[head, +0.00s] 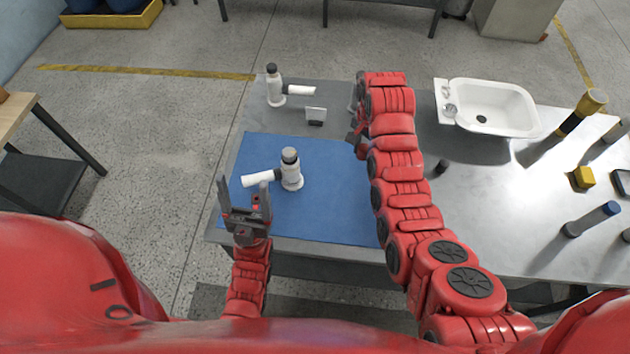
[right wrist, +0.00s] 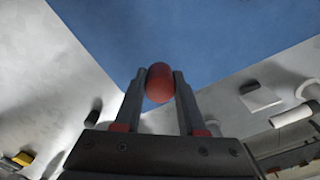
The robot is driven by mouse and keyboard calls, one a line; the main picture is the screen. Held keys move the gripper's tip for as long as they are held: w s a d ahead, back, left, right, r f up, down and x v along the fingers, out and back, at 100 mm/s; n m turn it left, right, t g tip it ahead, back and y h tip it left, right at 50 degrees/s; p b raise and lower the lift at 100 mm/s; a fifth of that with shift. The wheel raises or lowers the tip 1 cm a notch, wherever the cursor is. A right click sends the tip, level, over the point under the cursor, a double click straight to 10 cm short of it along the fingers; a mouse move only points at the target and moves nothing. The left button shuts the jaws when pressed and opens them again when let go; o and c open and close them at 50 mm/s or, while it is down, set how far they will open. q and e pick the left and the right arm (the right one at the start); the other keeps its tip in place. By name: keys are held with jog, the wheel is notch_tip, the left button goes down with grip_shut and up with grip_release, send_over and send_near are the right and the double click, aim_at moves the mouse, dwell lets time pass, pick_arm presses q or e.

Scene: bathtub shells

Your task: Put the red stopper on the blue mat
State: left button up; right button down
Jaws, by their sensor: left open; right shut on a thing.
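The red stopper (right wrist: 159,84) shows in the right wrist view, gripped between the two fingertips of my right gripper (right wrist: 158,76). In that view the blue mat (right wrist: 200,30) fills the upper part behind it. In the head view my right gripper (head: 358,138) is by the mat's far right corner, partly hidden by my arm, and I cannot make out the stopper there. The mat (head: 325,215) lies flat on the left part of the grey table. My left gripper (head: 245,203) is open and empty over the mat's near left edge.
A white pipe fitting with a grey cap (head: 290,170) stands on the mat. A similar fitting (head: 275,88) and a small white stand (head: 316,115) are behind it. A white sink (head: 495,108), a yellow block (head: 583,176) and a blue-capped cylinder (head: 592,219) stand to the right.

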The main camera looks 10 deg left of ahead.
jog(key=s+d+f+p, duration=0.1)
jog(key=s+f+p, duration=0.1)
jog(key=s, duration=0.3)
jog(key=s+d+f+m+p, duration=0.1)
jog(key=s+f+p, duration=0.1)
jog(key=s, duration=0.4)
jog(key=s+d+f+m+p, duration=0.1)
jog(key=s+f+p, duration=0.1)
jog(key=s, duration=0.3)
jog(key=shift+s+d+f, duration=0.2)
jog(key=shift+s+f, duration=0.1)
jog(key=shift+f, duration=0.05)
jog(key=shift+w+a+f, duration=0.15)
jog(key=b, duration=1.1)
send_over(337, 188)
jog(key=shift+s+d+f, duration=0.15)
jog(key=shift+f, duration=0.3)
jog(key=shift+s+d+f, duration=0.1)
jog(key=shift+d+f, duration=0.05)
jog(key=shift+f, duration=0.3)
jog(key=shift+w+a+r+b, duration=0.15)
jog(key=shift+w+a+b, duration=0.15)
jog(key=shift+w, duration=0.15)
jog(key=shift+s+f+p, duration=0.15)
jog(key=shift+f+p, duration=0.2)
jog(key=shift+p, duration=0.2)
jog(key=shift+f+p, duration=0.6)
jog(key=shift+f, duration=0.75)
